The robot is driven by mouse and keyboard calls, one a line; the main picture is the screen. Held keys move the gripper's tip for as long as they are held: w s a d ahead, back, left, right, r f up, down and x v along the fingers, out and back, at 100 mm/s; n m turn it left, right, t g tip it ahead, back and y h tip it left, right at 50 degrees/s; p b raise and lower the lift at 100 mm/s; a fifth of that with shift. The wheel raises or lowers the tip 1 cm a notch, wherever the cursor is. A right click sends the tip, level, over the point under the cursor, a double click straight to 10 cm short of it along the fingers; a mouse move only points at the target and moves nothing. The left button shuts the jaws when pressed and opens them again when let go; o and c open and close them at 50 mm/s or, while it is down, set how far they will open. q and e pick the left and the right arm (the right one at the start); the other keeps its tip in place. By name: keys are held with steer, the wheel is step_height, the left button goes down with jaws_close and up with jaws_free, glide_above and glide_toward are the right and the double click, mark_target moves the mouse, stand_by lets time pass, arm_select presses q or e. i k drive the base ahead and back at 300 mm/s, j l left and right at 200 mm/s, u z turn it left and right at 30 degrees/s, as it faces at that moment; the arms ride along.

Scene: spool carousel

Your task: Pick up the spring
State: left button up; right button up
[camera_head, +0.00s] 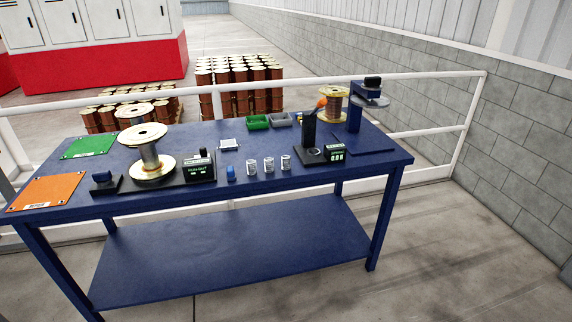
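No thing shows clearly as a spring at this size. Three small silvery-white upright cylinders stand in a row near the front edge of the blue table (240,198): a left one (252,167), a middle one (268,165) and a right one (286,162). They may be springs or small cans; I cannot tell which. A small blue object (231,173) stands just left of them. Neither of my grippers is in view.
A large metal spool (151,158) stands at left beside a device (199,172) with a green display. A black stand (310,135) and display box (335,153) are at right, before a copper spool (334,104). Green (257,122) and grey (280,119) bins sit behind.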

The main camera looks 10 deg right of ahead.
mark_target(288, 159)
steer(key=i+l+u, duration=0.35)
steer(key=i+l, duration=0.15)
steer(key=i+l+u, duration=0.2)
steer(key=l, duration=0.15)
steer(key=i+l+u, duration=0.15)
steer(key=l, duration=0.2)
steer(key=i+l+u, duration=0.2)
steer(key=l, duration=0.15)
steer(key=i+l+u, duration=0.15)
steer(key=l, duration=0.25)
